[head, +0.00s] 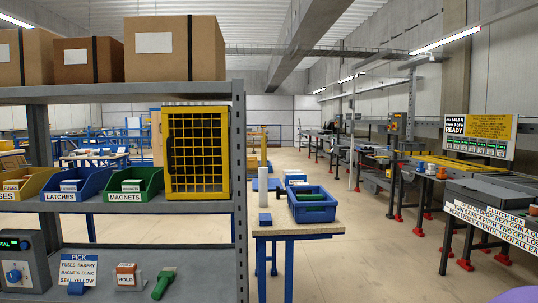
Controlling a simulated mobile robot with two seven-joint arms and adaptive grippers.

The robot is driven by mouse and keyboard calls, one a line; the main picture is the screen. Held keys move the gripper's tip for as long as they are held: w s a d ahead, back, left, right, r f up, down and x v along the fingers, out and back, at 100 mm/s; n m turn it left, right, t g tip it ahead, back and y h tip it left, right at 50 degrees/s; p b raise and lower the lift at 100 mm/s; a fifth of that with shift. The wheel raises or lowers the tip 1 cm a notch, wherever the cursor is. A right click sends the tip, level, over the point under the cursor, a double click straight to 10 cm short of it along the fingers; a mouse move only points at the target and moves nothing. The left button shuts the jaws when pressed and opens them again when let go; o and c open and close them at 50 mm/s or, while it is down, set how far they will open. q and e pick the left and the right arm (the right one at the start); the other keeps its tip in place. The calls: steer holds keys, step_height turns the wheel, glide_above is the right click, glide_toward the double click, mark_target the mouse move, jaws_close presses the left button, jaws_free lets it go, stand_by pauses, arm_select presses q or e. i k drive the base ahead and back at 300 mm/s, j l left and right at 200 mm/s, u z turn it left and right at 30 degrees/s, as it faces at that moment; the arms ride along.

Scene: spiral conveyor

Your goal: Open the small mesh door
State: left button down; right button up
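The small mesh door (198,150) has a yellow frame and a dark grid. It is on the front of a yellow cabinet at the right end of the middle shelf (115,207). The door looks shut, lying flush with the cabinet front. Neither of my grippers is in view.
Green (130,197) and blue (66,197) bins stand left of the cabinet. Cardboard boxes (172,68) sit on the shelf above. A green-handled tool (163,284) lies below. Right of the rack, a table holds a blue crate (312,213). Open floor lies beyond.

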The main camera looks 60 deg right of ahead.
mark_target(226, 116)
steer(key=z, duration=1.35)
